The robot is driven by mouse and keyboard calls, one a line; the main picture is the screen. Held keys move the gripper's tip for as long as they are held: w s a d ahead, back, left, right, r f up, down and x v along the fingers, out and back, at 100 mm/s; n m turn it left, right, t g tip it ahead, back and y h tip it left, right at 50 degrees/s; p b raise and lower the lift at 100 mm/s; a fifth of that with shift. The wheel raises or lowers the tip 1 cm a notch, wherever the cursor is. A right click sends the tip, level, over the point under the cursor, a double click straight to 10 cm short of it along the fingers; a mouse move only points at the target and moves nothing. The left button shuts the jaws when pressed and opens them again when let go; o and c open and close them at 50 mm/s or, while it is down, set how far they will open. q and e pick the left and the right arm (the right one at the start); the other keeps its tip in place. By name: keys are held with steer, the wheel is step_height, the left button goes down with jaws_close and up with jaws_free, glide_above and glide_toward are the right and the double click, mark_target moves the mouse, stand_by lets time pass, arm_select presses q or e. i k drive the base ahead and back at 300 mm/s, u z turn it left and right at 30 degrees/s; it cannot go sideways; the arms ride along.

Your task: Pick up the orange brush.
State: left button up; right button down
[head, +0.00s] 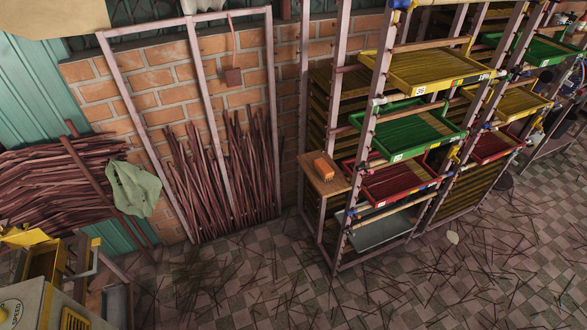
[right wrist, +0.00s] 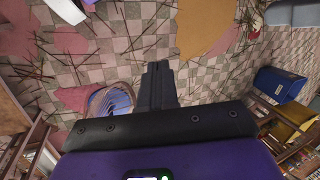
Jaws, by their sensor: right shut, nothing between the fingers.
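The orange brush (head: 323,169) rests on a small wooden board (head: 332,184) at the near left side of the metal shelf rack in the head view. It stands alone there and nothing touches it from above. In the right wrist view my right gripper (right wrist: 158,68) is shut and empty, with the tiled floor beyond it. The brush does not show in the right wrist view. Neither gripper shows in the head view.
The rack (head: 375,100) holds yellow, green (head: 410,130) and red trays (head: 395,185). Bundles of sticks (head: 215,175) lean against the brick wall. A yellow machine (head: 45,290) stands at lower left. The floor (head: 290,290) is mostly open, strewn with thin sticks.

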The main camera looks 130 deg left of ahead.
mark_target(322, 168)
steer(key=u, duration=4.15)
